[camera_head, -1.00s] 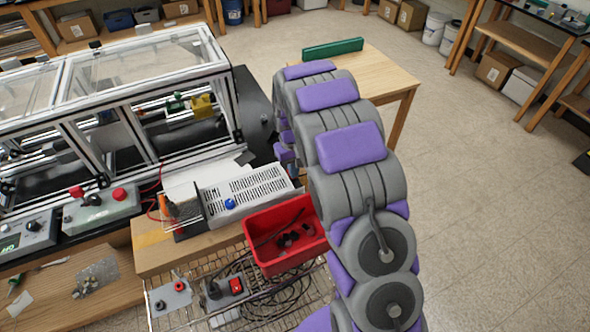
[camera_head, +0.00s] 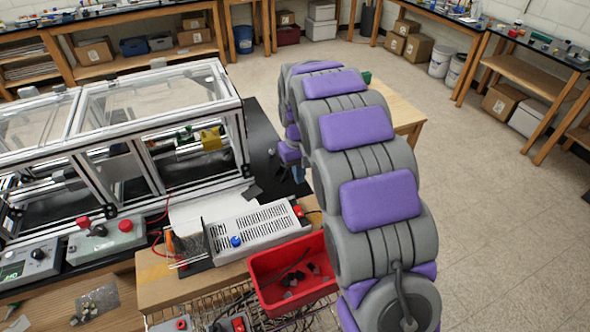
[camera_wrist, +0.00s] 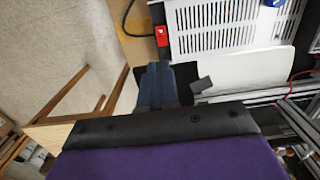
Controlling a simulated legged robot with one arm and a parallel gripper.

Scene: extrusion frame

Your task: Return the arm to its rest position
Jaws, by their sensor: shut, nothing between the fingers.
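My arm, grey with purple pads, reaches out over the right side of the bench in the head view. Its end is mostly hidden behind its own links there. In the wrist view, my gripper (camera_wrist: 156,84) shows as dark bluish fingers held together, shut and empty. It hangs near the edge of the dark base of the extrusion frame, close to a small dark block (camera_wrist: 201,85) but apart from it as far as I can tell.
The aluminium extrusion frame (camera_head: 160,150) stands at left. A white perforated power supply (camera_head: 255,228) and a red bin (camera_head: 262,293) lie in front of it. A wooden table (camera_head: 405,112) stands behind my arm. Open floor (camera_head: 490,220) lies to the right.

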